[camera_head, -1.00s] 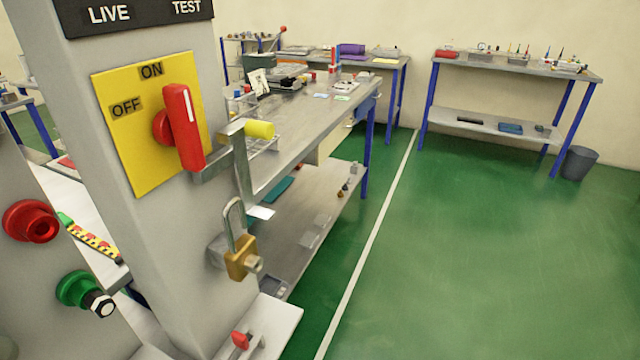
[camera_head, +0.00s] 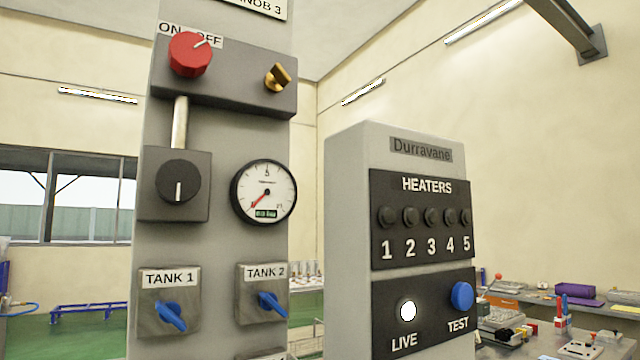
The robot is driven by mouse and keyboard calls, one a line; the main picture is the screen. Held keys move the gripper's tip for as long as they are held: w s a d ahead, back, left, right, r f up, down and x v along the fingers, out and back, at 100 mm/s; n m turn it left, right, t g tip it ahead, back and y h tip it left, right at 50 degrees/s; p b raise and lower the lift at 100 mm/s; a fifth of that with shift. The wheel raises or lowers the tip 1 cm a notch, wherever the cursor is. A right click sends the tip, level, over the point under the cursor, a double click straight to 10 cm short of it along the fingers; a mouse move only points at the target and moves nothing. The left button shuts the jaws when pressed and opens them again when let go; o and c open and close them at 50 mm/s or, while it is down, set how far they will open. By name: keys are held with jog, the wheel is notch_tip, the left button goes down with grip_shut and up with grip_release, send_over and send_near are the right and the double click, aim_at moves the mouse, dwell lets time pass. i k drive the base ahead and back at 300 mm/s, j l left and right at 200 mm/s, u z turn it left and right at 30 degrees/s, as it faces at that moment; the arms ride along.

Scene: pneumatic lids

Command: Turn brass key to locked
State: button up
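The brass key (camera_head: 278,77) sits in the dark grey box (camera_head: 225,88) near the top of the grey column on the left. It is right of the red ON/OFF knob (camera_head: 190,54). Its grip looks tilted; I cannot read any locked or unlocked marking beside it. My gripper is not in view, and nothing touches the key.
Below are a black knob (camera_head: 178,182), a round gauge (camera_head: 264,192) and blue TANK 1 (camera_head: 170,316) and TANK 2 (camera_head: 272,304) handles. The HEATERS cabinet (camera_head: 347,240) stands close on the right. A cluttered bench (camera_head: 535,345) is behind it.

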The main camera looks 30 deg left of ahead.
aim_at(280, 77)
jog(key=u, duration=1.2)
